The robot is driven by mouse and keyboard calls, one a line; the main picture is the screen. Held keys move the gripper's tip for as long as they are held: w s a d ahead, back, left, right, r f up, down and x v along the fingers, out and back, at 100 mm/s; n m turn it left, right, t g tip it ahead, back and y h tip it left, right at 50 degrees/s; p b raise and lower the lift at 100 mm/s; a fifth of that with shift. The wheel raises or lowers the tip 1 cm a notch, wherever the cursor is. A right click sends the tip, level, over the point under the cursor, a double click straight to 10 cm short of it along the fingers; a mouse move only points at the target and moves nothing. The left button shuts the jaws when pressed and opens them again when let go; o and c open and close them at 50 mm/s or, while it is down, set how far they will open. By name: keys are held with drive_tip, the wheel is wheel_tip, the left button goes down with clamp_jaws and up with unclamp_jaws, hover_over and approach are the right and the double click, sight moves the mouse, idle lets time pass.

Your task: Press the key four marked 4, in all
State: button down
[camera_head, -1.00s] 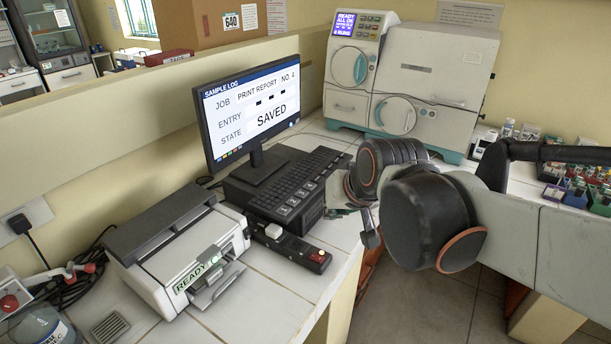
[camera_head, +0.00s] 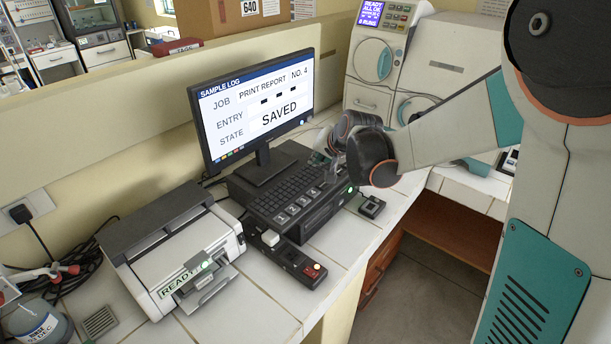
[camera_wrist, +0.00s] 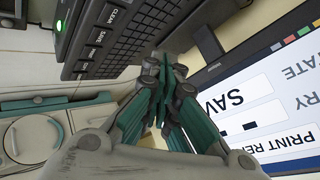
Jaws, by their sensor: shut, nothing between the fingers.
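The keyboard (camera_head: 285,190) lies on a black unit in front of the monitor (camera_head: 255,110). Large keys marked with numbers run along its front edge; the key four (camera_head: 314,193) appears to be the one furthest right, its mark small. My gripper (camera_head: 328,160) is over the keyboard's right end, shut and empty. Whether it touches a key cannot be told. The number keys are not seen there. The monitor reads PRINT REPORT NO. 4, dashes under ENTRY, and SAVED.
A printer (camera_head: 175,250) marked READY stands at left. A black strip with a red button (camera_head: 300,262) lies before the keyboard. A small black box (camera_head: 372,207) sits to the right near the counter edge. An incubator (camera_head: 385,75) stands behind my arm.

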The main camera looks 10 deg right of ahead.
sight(316, 192)
drive_tip(key=shift+w+d+f, duration=0.1)
drive_tip(key=shift+w+f, duration=0.1)
drive_tip(key=shift+w, duration=0.25)
wheel_tip(316, 192, down, 9)
drive_tip(key=b, duration=0.6)
drive_tip(key=shift+r, duration=0.1)
drive_tip(key=shift+b, duration=0.3)
idle(1.1)
drive_tip(key=shift+f, duration=0.4)
drive_tip(key=shift+f+b, duration=0.3)
drive_tip(key=shift+b, duration=0.25)
drive_tip(key=shift+r, duration=0.1)
idle(0.6)
drive_tip(key=shift+r+p, duration=0.55)
drive_tip(key=shift+r, duration=0.15)
